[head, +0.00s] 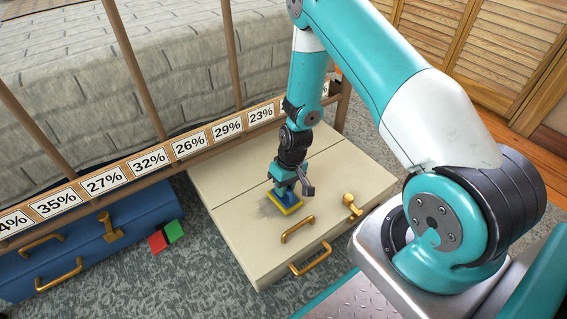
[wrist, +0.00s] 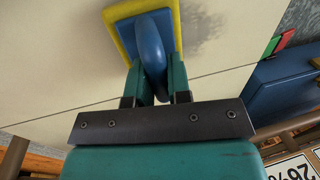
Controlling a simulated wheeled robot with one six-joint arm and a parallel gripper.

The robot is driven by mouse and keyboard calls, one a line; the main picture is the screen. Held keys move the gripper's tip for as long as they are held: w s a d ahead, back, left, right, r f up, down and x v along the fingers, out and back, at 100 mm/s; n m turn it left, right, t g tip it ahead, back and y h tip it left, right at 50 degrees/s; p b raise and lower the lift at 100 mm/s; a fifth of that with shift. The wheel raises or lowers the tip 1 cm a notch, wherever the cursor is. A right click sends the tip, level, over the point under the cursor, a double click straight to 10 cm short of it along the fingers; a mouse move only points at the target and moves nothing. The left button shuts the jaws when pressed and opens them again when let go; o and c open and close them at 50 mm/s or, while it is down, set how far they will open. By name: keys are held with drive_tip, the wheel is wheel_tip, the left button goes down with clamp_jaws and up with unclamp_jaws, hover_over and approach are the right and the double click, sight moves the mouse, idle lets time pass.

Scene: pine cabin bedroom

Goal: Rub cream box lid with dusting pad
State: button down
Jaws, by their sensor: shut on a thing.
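The cream box (head: 243,229) lies on the carpet below the bed, with brass handles and a brass latch at its front. A grey smudge (head: 268,209) marks its lid; the smudge also shows in the wrist view (wrist: 205,25). The dusting pad (head: 286,205) has a yellow edge and a blue body with a blue grip (wrist: 150,50). My gripper (head: 284,184) is shut on that blue grip and holds the pad at the lid, beside and partly over the smudge. Whether the pad's underside touches the lid is hard to tell.
A blue box (head: 85,255) lies at the left, with a red block (head: 157,242) and a green block (head: 174,231) beside it. A wooden rail (head: 155,160) with percentage cards runs behind the cream box.

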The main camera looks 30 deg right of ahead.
drive_tip(key=shift+r+p, duration=2.6)
drive_tip(key=shift+r, duration=0.75)
